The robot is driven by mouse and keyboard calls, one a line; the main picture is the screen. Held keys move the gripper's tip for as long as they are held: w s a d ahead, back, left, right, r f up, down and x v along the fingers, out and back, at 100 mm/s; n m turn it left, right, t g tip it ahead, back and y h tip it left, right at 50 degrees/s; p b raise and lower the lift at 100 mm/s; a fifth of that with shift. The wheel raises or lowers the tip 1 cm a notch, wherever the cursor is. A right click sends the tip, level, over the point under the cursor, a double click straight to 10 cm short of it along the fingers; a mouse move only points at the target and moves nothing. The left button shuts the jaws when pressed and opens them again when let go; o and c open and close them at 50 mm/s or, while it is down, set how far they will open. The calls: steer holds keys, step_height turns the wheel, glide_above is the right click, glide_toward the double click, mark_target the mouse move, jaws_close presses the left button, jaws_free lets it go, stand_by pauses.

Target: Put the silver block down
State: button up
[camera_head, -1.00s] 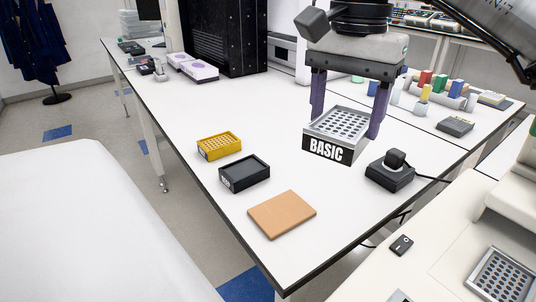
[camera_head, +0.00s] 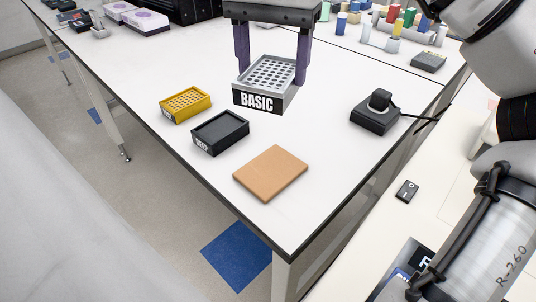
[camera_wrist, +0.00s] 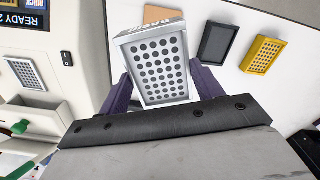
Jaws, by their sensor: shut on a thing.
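The silver block (camera_head: 272,73) has a grid of round holes on top and a black front label reading "BASIC". My gripper (camera_head: 271,58) is shut on it, with one purple finger at each side. In the head view the block is near the back of the black tray and the tan pad; whether it touches the table cannot be told for certain. In the wrist view the block (camera_wrist: 160,65) sits between the two fingers, its label end facing away from the gripper.
A yellow rack (camera_head: 186,104), a black "DEEP" block (camera_head: 221,133) and a tan pad (camera_head: 271,173) lie on the white table (camera_head: 330,130). A black device with a knob (camera_head: 375,112) stands to the right. Bare table lies between the tan pad and that device.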

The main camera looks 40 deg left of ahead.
mark_target(272, 74)
step_height(272, 74, down, 16)
steer(key=shift+f, duration=0.25)
stand_by(0.3)
steer(key=shift+f+b, duration=0.15)
steer(key=shift+b, duration=0.15)
steer(key=o, duration=1.4)
step_height(272, 74, up, 12)
steer(key=shift+r, duration=0.15)
